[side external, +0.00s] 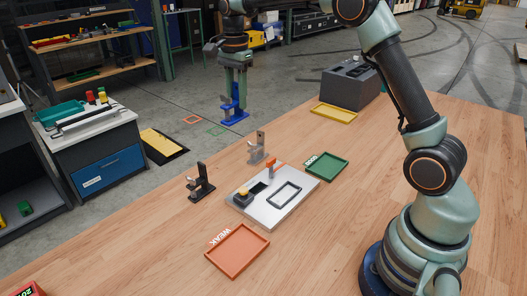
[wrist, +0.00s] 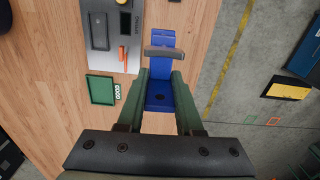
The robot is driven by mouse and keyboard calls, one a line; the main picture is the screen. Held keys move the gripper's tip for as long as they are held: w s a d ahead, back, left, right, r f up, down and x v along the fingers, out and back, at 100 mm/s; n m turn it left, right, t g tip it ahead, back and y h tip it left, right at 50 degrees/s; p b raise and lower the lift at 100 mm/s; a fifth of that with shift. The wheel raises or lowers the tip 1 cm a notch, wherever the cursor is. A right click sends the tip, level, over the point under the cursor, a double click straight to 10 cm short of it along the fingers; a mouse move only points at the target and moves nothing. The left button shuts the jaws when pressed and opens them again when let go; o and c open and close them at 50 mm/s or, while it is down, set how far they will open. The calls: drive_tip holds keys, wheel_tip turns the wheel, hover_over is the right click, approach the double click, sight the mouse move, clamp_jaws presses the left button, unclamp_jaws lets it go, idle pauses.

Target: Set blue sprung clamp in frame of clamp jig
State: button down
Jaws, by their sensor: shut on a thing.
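My gripper (side external: 236,88) is shut on the blue sprung clamp (side external: 235,117), high above the far edge of the table. In the wrist view the blue clamp (wrist: 160,102) sits between my two green fingers, with a grey bar crossing in front of its upper part. The clamp jig (side external: 257,212) is a light grey plate on the table, below and to the right of the held clamp. It carries a black rectangular frame (side external: 298,189), a dark recess, an orange upright piece (side external: 270,168) and a yellow-topped block (side external: 243,195). The jig plate is partly visible in the wrist view (wrist: 101,61).
A grey clamp (side external: 257,150) and a black clamp (side external: 200,186) stand behind the jig. A green GOOD tray (side external: 337,177), an orange WEAK tray (side external: 238,270), a yellow tray (side external: 333,119) and a dark grey box (side external: 350,86) surround it.

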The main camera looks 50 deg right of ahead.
drive_tip(key=shift+s+d+f, duration=0.1)
drive_tip(key=shift+s+f, duration=2.25)
drive_tip(key=shift+s, duration=0.4)
drive_tip(key=shift+s+d+f, duration=0.15)
drive_tip(key=shift+s+f, duration=2.15)
drive_tip(key=shift+s, duration=0.5)
drive_tip(key=shift+s+d+f, duration=0.1)
drive_tip(key=shift+s+f, duration=2.25)
drive_tip(key=shift+s, duration=0.4)
drive_tip(key=shift+f, duration=0.9)
drive_tip(key=shift+f, duration=0.35)
drive_tip(key=shift+f, duration=0.3)
drive_tip(key=shift+c, duration=0.4)
unclamp_jaws()
drive_tip(key=shift+r, duration=0.1)
